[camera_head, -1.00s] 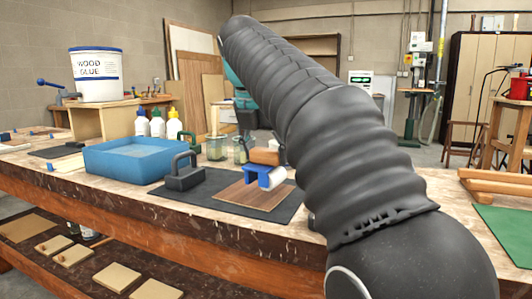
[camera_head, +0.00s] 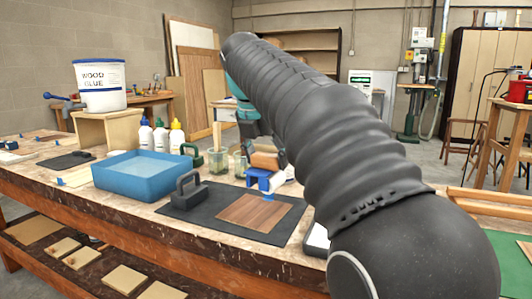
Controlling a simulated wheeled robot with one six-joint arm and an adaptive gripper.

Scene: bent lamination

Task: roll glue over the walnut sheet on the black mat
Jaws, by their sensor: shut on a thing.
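The walnut sheet (camera_head: 255,212) lies flat on the black mat (camera_head: 203,219), its grain showing. The glue roller has a blue frame (camera_head: 258,178), a white roll (camera_head: 276,183) and a brown wooden handle (camera_head: 264,160). It is at the far right edge of the walnut sheet; I cannot tell whether it touches the sheet. My gripper (camera_head: 280,157) is mostly hidden behind my dark arm and is shut on the roller at its handle. No glue can be clearly made out on the sheet.
A black block with a handle (camera_head: 188,192) stands on the mat's left part. A blue tray (camera_head: 140,182) is left of it. Glue bottles (camera_head: 160,138), jars (camera_head: 220,160) and a wood glue bucket (camera_head: 100,88) stand behind. A pale-topped object (camera_head: 317,240) sits right of the mat.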

